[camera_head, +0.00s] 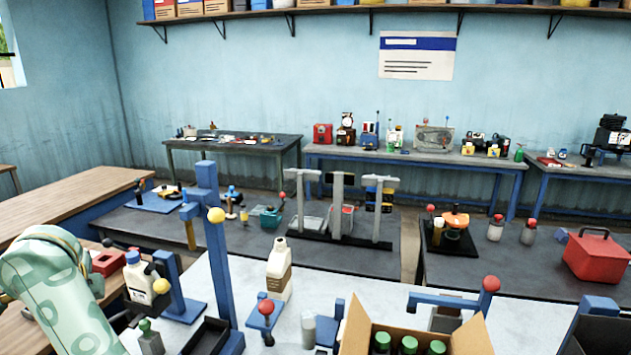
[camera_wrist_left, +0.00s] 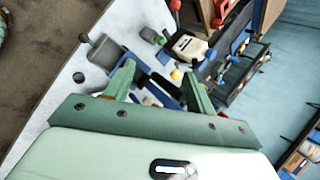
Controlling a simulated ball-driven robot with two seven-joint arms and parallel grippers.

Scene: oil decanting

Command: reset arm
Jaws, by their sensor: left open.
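My left arm (camera_head: 55,290), pale green, comes in at the lower left of the head view. Its gripper does not show there. In the left wrist view my left gripper (camera_wrist_left: 160,78) is open, its two green fingers apart, and no held object shows between them. Beyond the fingers are the white tabletop (camera_wrist_left: 62,98) and blue fixtures. A white bottle with a brown label (camera_head: 279,270) stands upright on the white table in the head view. Another white bottle (camera_head: 138,280) stands at the left by a blue clamp stand. My right gripper is in neither view.
A tall blue post (camera_head: 214,255) with a yellow knob stands near my left arm. An open cardboard box (camera_head: 415,332) with green-capped bottles is at the front. A black tray (camera_head: 206,338) lies front left. A red toolbox (camera_head: 597,257) sits on the dark bench at right.

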